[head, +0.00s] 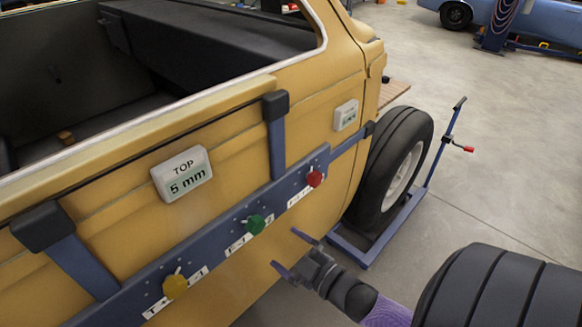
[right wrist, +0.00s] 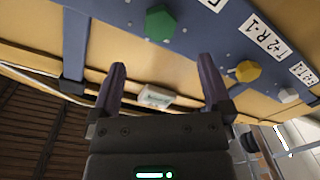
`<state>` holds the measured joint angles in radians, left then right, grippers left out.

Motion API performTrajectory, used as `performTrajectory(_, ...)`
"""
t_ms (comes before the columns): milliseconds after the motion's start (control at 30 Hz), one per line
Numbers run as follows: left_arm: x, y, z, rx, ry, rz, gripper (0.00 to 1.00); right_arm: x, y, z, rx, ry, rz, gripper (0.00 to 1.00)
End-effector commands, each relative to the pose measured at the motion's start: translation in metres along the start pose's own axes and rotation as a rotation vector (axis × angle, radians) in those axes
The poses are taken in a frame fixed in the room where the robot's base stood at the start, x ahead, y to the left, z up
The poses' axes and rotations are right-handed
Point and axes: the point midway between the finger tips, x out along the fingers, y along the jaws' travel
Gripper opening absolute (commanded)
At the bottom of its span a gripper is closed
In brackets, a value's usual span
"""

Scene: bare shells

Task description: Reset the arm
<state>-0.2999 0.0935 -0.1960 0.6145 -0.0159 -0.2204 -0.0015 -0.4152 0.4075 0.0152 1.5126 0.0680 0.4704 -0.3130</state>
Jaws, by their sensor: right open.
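My right gripper (head: 290,252) is in the lower middle of the head view, beside the yellow car body (head: 237,120). Its two dark purple fingers are apart with nothing between them. In the right wrist view my right gripper (right wrist: 162,82) is also open and empty, below a green knob (right wrist: 160,24) and a yellow knob (right wrist: 242,70). The fingers appear apart from the blue rail (head: 218,238) on the car's side. My left gripper is not in view.
The rail carries yellow (head: 175,286), green (head: 254,224) and red (head: 314,178) knobs. A "TOP 5 mm" box (head: 181,174) is on the car side. A wheel (head: 393,165) stands on a blue stand (head: 367,246).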

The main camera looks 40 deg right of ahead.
Motion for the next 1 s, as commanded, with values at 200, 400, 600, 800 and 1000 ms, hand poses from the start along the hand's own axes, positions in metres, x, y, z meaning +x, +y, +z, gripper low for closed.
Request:
performTrajectory(200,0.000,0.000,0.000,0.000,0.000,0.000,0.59,-0.006,0.000,0.000,0.000,0.002,0.001,1.00)
performTrajectory(400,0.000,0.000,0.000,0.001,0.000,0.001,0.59,-0.005,0.000,0.000,0.000,0.001,0.001,1.00)
performTrajectory(600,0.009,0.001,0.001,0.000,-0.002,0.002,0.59,-0.015,-0.031,0.041,0.055,-0.137,-0.047,1.00)
performTrajectory(800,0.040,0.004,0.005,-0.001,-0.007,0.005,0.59,-0.099,-0.167,0.171,0.270,-0.715,-0.261,1.00)
performTrajectory(1000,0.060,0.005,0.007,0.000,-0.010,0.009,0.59,-0.217,-0.272,0.220,0.387,-1.217,-0.460,1.00)
